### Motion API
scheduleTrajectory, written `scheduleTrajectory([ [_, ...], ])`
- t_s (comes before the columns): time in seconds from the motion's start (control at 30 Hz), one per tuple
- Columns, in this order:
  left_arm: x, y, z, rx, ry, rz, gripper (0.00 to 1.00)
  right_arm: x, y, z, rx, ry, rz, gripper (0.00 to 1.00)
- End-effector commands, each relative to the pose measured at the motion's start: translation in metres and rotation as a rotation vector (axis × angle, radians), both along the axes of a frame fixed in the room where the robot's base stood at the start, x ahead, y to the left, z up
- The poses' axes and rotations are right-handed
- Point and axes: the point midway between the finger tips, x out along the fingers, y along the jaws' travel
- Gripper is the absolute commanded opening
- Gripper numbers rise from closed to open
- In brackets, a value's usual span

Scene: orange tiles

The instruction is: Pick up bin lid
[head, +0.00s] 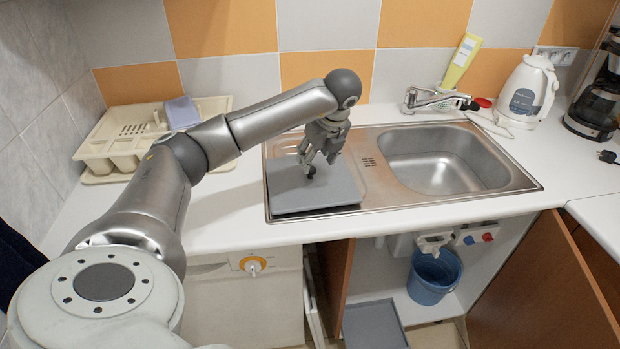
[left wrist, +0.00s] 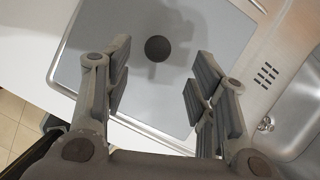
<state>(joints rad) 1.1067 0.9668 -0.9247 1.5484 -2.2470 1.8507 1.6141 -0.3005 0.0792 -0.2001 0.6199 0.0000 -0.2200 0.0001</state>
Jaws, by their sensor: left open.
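The bin lid (head: 335,190) is a flat grey square plate with a dark round knob (head: 311,171). It lies on the drainboard at the left of the sink. In the left wrist view the lid (left wrist: 215,40) fills the upper middle, and its knob (left wrist: 157,49) shows between and just beyond the fingers. My left gripper (head: 319,159) is open and points down over the lid, close to the knob. In the left wrist view its two fingers (left wrist: 157,85) stand apart with nothing between them. My right gripper is not in view.
The sink basin (head: 437,165) and tap (head: 435,99) are to the right of the lid. A cream dish rack (head: 110,150) stands at the left, a white kettle (head: 528,92) at the right. Below, the cabinet is open, with a blue bucket (head: 433,278) and a grey, flat-looking object (head: 373,325).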

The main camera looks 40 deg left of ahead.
Motion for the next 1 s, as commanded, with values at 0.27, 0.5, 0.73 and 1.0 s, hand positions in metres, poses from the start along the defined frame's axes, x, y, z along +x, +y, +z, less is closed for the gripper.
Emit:
scheduleTrajectory([
  [0.27, -0.001, 0.013, -0.028, 0.000, 0.004, 0.001, 0.52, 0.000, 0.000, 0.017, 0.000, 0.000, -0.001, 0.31],
  [0.5, 0.003, 0.020, -0.051, -0.001, 0.000, -0.002, 0.52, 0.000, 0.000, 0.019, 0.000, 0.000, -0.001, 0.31],
  [0.73, 0.003, 0.019, -0.051, -0.001, -0.001, -0.003, 0.48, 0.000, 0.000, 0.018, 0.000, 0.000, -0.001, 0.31],
  [1.0, 0.003, 0.019, -0.051, -0.001, -0.001, -0.003, 0.14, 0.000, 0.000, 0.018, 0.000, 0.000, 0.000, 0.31],
])
